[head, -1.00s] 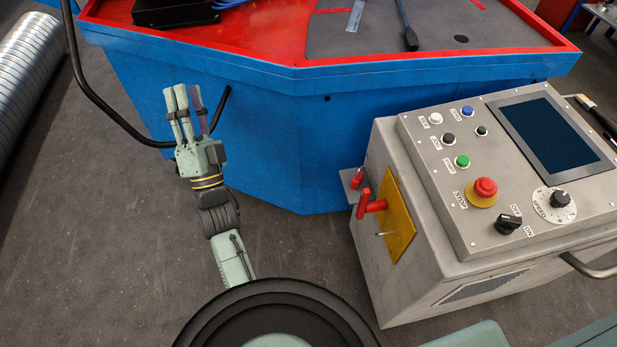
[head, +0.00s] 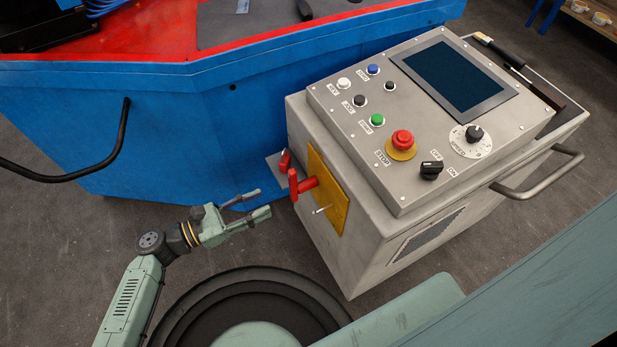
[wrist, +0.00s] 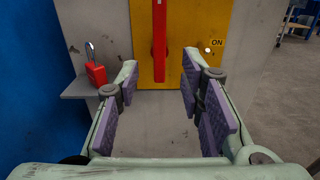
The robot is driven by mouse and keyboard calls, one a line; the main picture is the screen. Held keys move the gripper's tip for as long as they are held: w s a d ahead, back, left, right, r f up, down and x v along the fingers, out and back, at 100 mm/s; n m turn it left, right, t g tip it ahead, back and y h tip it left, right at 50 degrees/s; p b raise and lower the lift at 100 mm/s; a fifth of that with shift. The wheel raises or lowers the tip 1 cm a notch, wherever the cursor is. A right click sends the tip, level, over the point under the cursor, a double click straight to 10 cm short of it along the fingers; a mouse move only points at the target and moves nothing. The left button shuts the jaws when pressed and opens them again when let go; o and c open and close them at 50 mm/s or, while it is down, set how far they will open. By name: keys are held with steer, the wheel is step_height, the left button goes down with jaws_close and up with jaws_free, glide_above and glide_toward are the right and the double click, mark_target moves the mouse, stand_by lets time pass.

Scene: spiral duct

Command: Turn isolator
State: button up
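The isolator is a red handle (head: 304,184) on a yellow plate (head: 333,205) on the side of the grey control box. The handle's top is cut off there. My gripper (head: 256,203) is open and empty, to the left of the handle and pointing at it. In the wrist view my gripper's fingers (wrist: 158,72) are spread either side of the handle's line, apart from it.
A red padlock (wrist: 96,74) stands on a small grey shelf (wrist: 78,90) left of the plate. A pale pin (head: 322,210) sticks out of the plate. The control panel (head: 420,130) has buttons and a screen. A blue-sided table (head: 190,130) stands behind.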

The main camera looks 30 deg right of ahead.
mark_target(290, 190)
steer(key=d+p, duration=0.3)
steer(key=d, duration=0.7)
steer(key=shift+w+d, duration=0.1)
steer(key=shift+w, duration=0.1)
jaws_close()
stand_by(0.4)
